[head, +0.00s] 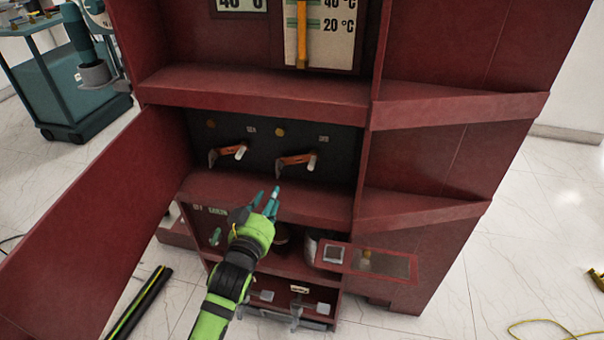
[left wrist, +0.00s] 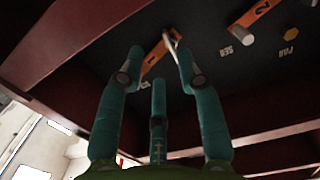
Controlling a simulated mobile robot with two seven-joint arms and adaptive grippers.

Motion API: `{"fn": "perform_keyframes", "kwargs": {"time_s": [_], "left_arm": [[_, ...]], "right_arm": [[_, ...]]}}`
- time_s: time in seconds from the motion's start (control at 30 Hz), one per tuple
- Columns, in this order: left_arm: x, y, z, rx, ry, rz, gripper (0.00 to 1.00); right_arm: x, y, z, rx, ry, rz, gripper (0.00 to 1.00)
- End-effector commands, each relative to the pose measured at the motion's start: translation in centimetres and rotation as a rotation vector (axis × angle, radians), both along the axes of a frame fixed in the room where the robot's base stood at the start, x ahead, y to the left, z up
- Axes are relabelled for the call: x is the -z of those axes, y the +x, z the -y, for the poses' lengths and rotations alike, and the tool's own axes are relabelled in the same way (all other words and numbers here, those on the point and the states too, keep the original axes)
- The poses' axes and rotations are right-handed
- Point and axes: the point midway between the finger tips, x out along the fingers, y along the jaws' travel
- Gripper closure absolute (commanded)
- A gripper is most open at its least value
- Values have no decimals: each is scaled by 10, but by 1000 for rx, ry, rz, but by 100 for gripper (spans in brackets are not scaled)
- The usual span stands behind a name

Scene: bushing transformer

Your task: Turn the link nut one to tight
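Two orange links, a left one (head: 228,151) and a right one (head: 297,159), sit on the dark panel inside the red cabinet. Each has pale metal pins or handles at its ends. My left gripper (head: 266,202) is below the right link in the head view, its teal fingers pointing up towards the panel. In the left wrist view my left gripper (left wrist: 159,64) has its three fingers spread, with nothing held. An orange link (left wrist: 153,58) with a pale handle lies beyond the fingertips. Another orange link (left wrist: 258,17), marked 2, is at upper right. I cannot tell which nut is number one.
A red cabinet door (head: 100,220) stands open at left. A red shelf (head: 250,92) runs above the panel, and another (head: 315,207) runs below it. A small red tray-like part (head: 368,262) juts out at lower right. A teal cart (head: 65,90) stands behind at left.

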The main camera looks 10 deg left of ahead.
Motion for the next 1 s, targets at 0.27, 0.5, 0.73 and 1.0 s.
{"fn": "perform_keyframes", "kwargs": {"time_s": [0.27, 0.5, 0.73, 1.0], "left_arm": [[-23, 19, -1, -5, -5, 56, 64], [-21, 56, 1, -4, -5, 53, 64], [-21, 71, 1, -4, -5, 52, 64], [-21, 71, 1, -4, -5, 52, 80]], "right_arm": [[3, 5, -2, 0, 1, 5, 60], [4, 4, -3, 3, 0, -10, 60], [3, 4, -3, 5, 0, -18, 60], [3, 4, -3, 6, 0, -19, 60]]}}
